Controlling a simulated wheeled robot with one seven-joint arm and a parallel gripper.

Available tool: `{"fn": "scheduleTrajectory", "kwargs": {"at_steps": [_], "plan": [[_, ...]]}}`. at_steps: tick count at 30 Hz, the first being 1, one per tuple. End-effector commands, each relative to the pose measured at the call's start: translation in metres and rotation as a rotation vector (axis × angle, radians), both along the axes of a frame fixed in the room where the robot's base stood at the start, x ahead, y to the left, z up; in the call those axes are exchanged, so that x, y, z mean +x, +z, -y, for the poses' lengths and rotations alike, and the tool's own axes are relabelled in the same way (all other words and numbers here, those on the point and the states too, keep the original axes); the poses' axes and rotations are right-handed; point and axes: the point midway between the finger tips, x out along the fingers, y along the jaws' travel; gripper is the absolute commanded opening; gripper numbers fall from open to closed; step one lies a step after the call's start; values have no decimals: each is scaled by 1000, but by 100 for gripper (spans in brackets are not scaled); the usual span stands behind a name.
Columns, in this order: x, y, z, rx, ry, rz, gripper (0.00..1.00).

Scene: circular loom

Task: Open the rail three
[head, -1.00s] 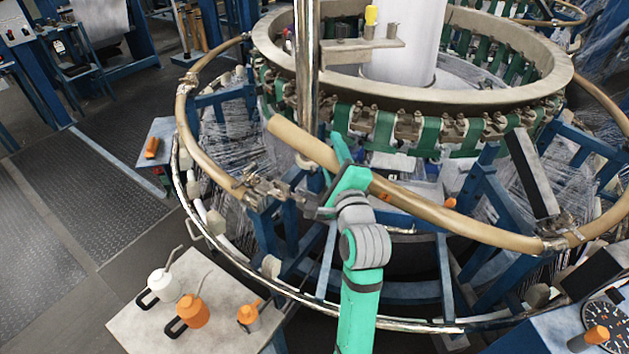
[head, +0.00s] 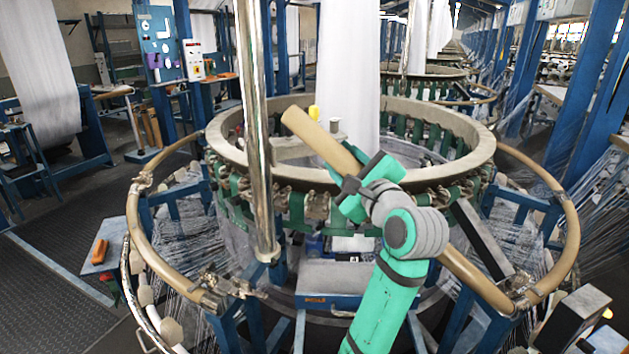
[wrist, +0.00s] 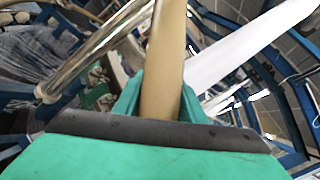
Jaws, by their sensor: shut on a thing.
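The tan rail (head: 322,140) is tilted steeply in the head view. Its free left end stands raised above the loom's ring, and its lower right end meets the joint (head: 515,302) at the right. My gripper (head: 352,192), with teal fingers, is shut on the rail partway along its length. In the wrist view the rail (wrist: 165,60) runs up between the two fingers. The open latch (head: 232,288) at the end of the left fixed rail (head: 145,230) is apart from the raised rail. My gripper hides part of the rail.
A chrome post (head: 255,130) stands left of the raised rail, close to its free end. The large beige loom ring (head: 225,160) with green straps lies behind it. A dark slanted bar (head: 482,240) is to the right. Floor is open at the far left.

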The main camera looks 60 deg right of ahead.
Motion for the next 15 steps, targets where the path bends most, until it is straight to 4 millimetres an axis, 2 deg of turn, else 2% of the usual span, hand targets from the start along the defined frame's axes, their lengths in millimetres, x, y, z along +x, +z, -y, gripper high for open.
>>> {"fn": "scheduleTrajectory", "kwargs": {"at_steps": [1,5,15], "plan": [[-7,5,6,2,-11,6,0],[-14,10,14,15,-21,13,0],[-13,10,15,26,-21,17,0]]}}
